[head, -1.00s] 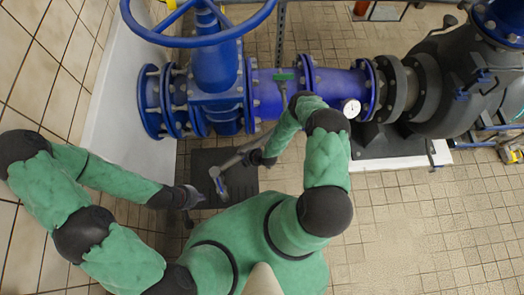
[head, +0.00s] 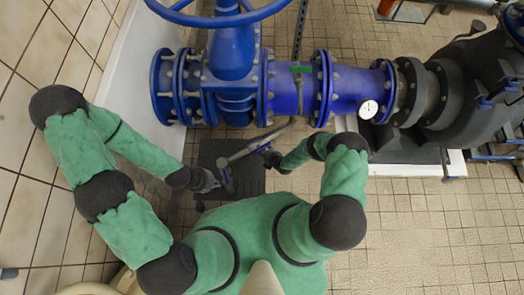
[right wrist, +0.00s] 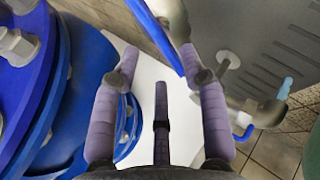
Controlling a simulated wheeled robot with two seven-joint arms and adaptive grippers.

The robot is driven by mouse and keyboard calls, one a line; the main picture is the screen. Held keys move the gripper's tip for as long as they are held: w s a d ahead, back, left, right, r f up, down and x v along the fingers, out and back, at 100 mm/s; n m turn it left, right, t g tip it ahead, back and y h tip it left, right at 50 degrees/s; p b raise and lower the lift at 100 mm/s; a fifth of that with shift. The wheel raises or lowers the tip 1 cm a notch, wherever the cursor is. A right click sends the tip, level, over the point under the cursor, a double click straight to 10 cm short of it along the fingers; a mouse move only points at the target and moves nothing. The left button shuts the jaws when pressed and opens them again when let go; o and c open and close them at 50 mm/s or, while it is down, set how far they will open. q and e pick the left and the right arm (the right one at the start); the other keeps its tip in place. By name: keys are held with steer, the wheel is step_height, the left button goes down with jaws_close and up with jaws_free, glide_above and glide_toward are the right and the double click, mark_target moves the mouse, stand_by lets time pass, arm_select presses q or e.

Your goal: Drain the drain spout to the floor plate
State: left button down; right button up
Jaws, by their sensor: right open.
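The drain spout (head: 240,153) is a grey pipe running from under the blue pipe down-left over the dark floor plate (head: 250,183) in the head view. My left gripper (head: 215,181) is at the spout's lower-left end; its fingers are too small to tell open from shut, or whether they touch. My right gripper (head: 272,158) is beside the spout's upper part. In the right wrist view my right gripper (right wrist: 157,65) is open, with a blue lever (right wrist: 160,35) passing near its fingertips. The ribbed floor plate (right wrist: 285,40) shows at upper right there.
A large blue pipe (head: 345,88) with flanges and a gauge (head: 368,109) crosses above the work area. A blue handwheel (head: 215,14) overhangs it. Tiled floor at lower right is clear.

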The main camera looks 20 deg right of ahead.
mark_target(261, 149)
steer(key=shift+b+x, duration=1)
steer(key=shift+x, duration=1.4)
jaws_close()
